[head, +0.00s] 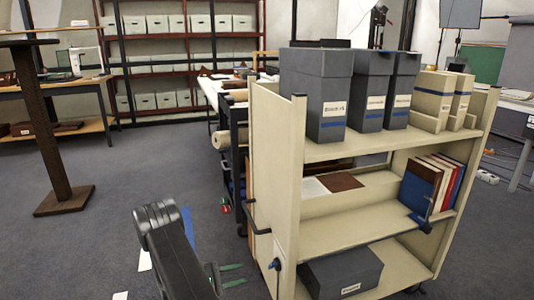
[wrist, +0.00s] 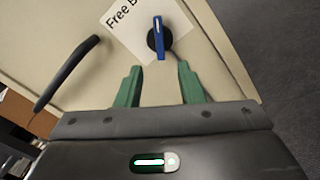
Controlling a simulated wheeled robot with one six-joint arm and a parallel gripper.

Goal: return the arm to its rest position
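My arm (head: 170,245) reaches down at the bottom centre of the head view, left of the cream cart. My gripper (head: 232,275) has green fingers, which stand apart and empty just left of the cart's end panel. In the wrist view my gripper (wrist: 159,80) is open, with the end panel (wrist: 70,45) in front of it. A black round knob with a blue lever (wrist: 158,40) is on that panel, seen between and beyond the fingertips. A white label (wrist: 130,20) reading "Free B…" is partly hidden behind the knob.
The cream cart (head: 335,237) carries grey boxes (head: 330,90), books (head: 432,185) and a low grey box (head: 342,272). A black handle (head: 258,218) sticks out of its end panel. A brown post (head: 50,130) stands left. Carpet (head: 125,190) between is mostly clear.

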